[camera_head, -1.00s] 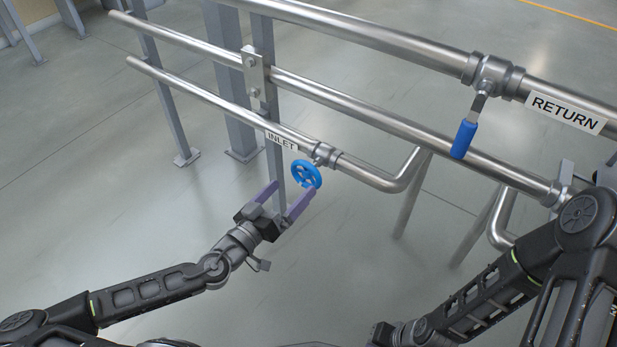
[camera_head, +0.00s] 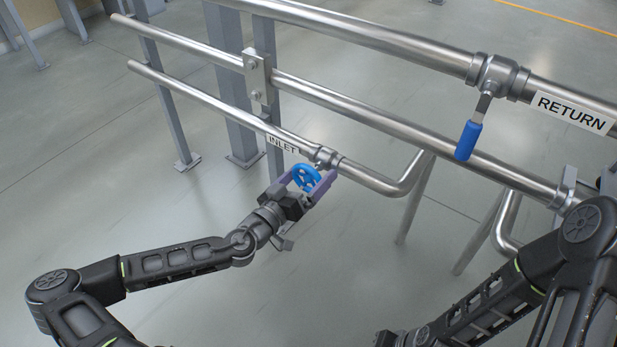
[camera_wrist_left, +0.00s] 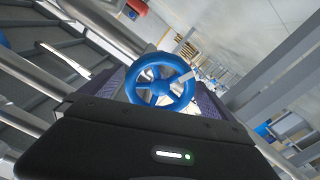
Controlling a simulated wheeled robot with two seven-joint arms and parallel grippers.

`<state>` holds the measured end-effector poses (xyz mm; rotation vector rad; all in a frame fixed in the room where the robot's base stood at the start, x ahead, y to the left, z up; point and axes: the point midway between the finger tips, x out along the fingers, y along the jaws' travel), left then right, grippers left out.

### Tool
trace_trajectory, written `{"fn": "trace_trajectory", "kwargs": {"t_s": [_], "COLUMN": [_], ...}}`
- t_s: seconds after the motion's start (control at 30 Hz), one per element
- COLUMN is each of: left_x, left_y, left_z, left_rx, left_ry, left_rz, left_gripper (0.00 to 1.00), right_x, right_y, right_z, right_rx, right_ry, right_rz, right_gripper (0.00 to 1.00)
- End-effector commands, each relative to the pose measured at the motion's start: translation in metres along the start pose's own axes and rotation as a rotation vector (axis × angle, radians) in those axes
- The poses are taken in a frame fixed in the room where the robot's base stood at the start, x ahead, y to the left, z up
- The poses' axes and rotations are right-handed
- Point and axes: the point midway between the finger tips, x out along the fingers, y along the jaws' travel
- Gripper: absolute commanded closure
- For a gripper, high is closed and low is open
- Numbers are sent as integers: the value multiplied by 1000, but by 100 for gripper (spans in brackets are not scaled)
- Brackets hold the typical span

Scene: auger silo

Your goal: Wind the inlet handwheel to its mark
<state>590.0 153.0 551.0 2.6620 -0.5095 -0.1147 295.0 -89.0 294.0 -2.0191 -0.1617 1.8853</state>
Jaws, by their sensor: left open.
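The blue inlet handwheel (camera_head: 306,178) sits on a valve on the lowest pipe, beside the INLET label (camera_head: 283,145). In the left wrist view the handwheel (camera_wrist_left: 160,83) shows face-on, with a pale mark on its right side. My left gripper (camera_head: 306,181) is open, its purple fingers on either side of the wheel. In the left wrist view my left gripper (camera_wrist_left: 160,98) also has a finger on each side of the rim; I cannot tell whether they touch it. My right arm shows at the lower right, but its gripper is not visible.
A RETURN pipe (camera_head: 550,103) with a blue-handled lever (camera_head: 468,140) runs at the upper right. A grey post (camera_head: 268,90) holds the pipes behind the wheel. The pipe bends (camera_head: 412,172) right of the valve. The floor in front is clear.

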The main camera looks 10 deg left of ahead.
Motion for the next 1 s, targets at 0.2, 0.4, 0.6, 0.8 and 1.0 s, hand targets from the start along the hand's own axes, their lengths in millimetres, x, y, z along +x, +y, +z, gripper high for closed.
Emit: {"fn": "trace_trajectory", "kwargs": {"t_s": [0.2,0.4,0.6,0.8,1.0], "left_x": [0,0,0,-1,-1], "left_y": [0,0,0,0,0], "left_z": [0,0,0,0,0], "left_rx": [0,0,0,0,5], "left_ry": [0,0,0,0,0], "left_rz": [0,0,0,0,-1], "left_gripper": [6,22,38,55,58], "right_x": [0,0,0,0,-2], "right_y": [0,0,0,0,-1], "right_z": [0,0,0,0,0], "right_rx": [0,0,0,0,-1], "right_ry": [0,0,0,0,-1], "right_rz": [0,0,0,0,0], "right_gripper": [100,100,100,100,100]}}
